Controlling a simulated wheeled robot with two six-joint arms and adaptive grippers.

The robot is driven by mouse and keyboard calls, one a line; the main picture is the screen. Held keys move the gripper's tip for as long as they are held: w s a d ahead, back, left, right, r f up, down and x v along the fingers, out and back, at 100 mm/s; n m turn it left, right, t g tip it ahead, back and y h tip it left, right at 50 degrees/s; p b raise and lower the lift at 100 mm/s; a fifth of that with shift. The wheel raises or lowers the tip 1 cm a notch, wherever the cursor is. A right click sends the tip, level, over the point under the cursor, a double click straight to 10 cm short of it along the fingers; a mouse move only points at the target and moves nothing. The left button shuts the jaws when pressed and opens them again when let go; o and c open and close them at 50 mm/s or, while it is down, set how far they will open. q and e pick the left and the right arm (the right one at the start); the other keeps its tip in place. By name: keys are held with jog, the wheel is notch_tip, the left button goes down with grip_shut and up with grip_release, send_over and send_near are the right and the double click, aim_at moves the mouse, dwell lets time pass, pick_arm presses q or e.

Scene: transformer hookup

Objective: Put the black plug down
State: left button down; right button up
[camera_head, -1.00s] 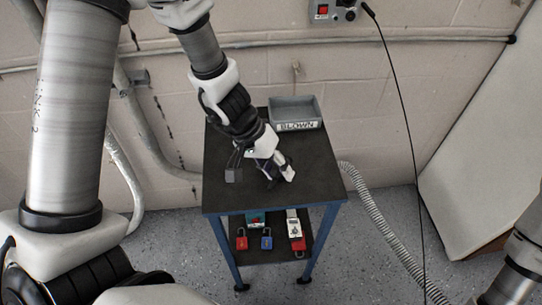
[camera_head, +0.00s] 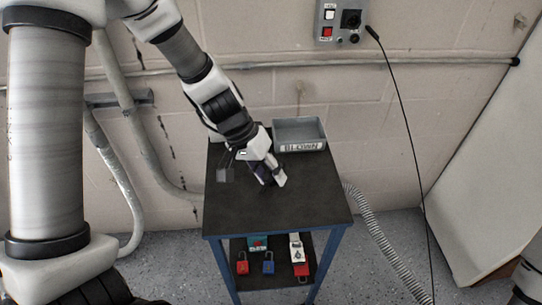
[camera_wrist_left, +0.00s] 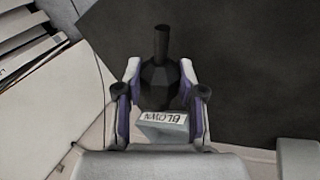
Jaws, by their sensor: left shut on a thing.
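In the left wrist view, a black plug (camera_wrist_left: 159,82) with a thin stem sits between the two fingertips of my left gripper (camera_wrist_left: 160,100), the stem toward the top of the picture. The gripper is shut on it. In the head view, my left gripper (camera_head: 268,173) reaches over the dark top of the blue-legged cart (camera_head: 290,205), in front of the grey bin. The plug is hard to make out there, and I cannot tell whether it touches the cart top. My right gripper is out of view.
Red and blue padlocks (camera_head: 268,266) lie on the lower shelf. A wall box (camera_head: 340,22) is above, with a black cable (camera_head: 405,130) hanging beside it. The cart top's front is clear.

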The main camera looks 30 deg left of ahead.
pick_arm(q)
jog(key=w, duration=0.1)
jog(key=w+a+p, duration=0.1)
jog(key=w, duration=0.1)
jog(key=w+a, duration=0.1)
jog(key=shift+w+f, duration=0.1)
jog(key=shift+w, duration=0.2)
jog(key=f, duration=0.4)
jog(key=shift+w+a, duration=0.15)
jog(key=shift+a, duration=0.05)
jog(key=shift+d+r, duration=0.1)
jog(key=shift+r, duration=0.05)
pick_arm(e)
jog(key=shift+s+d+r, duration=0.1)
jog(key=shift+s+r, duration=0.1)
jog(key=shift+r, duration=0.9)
